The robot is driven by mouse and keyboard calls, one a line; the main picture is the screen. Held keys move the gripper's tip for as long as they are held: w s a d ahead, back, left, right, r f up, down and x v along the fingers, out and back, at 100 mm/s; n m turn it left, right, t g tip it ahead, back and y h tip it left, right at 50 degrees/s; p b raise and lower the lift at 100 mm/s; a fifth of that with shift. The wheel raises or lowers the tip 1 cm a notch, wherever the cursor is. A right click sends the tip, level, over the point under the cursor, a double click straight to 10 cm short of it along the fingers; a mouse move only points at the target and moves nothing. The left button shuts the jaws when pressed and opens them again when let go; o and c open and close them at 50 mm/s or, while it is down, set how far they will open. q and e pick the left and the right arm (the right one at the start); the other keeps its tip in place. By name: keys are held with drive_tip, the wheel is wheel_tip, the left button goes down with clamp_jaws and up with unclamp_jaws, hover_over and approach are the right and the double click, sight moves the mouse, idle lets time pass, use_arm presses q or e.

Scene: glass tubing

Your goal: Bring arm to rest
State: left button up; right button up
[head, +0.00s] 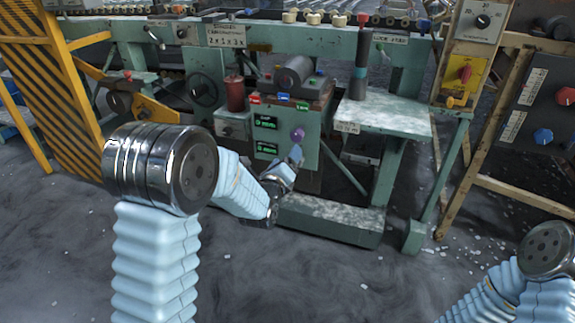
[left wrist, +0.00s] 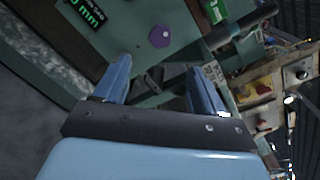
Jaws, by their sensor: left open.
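My left arm comes in from the left in the head view and reaches toward the green machine's control box (head: 308,123). My left gripper (head: 297,153) is at its front, just below a purple knob (head: 298,134). In the left wrist view the left gripper (left wrist: 160,80) has its two blue fingers spread apart with nothing between them. The purple knob (left wrist: 160,36) lies beyond the fingers, and I see no contact with it. Only part of my right arm shows, at the lower right of the head view; its gripper is out of sight.
A green side table (head: 395,112) with a black and red post (head: 361,65) stands right of the control box. A yellow striped barrier (head: 60,110) is at the left. A control panel (head: 545,110) on a frame is at the right. The grey floor in front is mostly clear.

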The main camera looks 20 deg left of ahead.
use_arm(q)
drive_tip(key=shift+s, duration=0.3)
drive_tip(key=s+d+f+n+g+h, duration=0.1)
drive_tip(key=s+f+n+g, duration=0.55)
drive_tip(key=f, duration=0.65)
drive_tip(key=s+d+f+n+g+h, duration=0.1)
drive_tip(key=s+d+f+n+g, duration=0.15)
drive_tip(key=s+f+n, duration=0.9)
drive_tip(key=s+d+f+n+g+h, duration=0.1)
drive_tip(key=s+d+f+n+g, duration=0.1)
drive_tip(key=s+f+n, duration=0.3)
drive_tip(key=s+d+f+n+g+h, duration=0.1)
drive_tip(key=s+d+f+n+g, duration=0.2)
drive_tip(key=s, duration=0.6)
wheel_tip(320, 180, down, 3)
drive_tip(key=n+g, duration=0.2)
drive_tip(key=shift+s+n+g, duration=0.3)
drive_tip(key=shift+s+n, duration=0.1)
drive_tip(key=shift+h, duration=0.3)
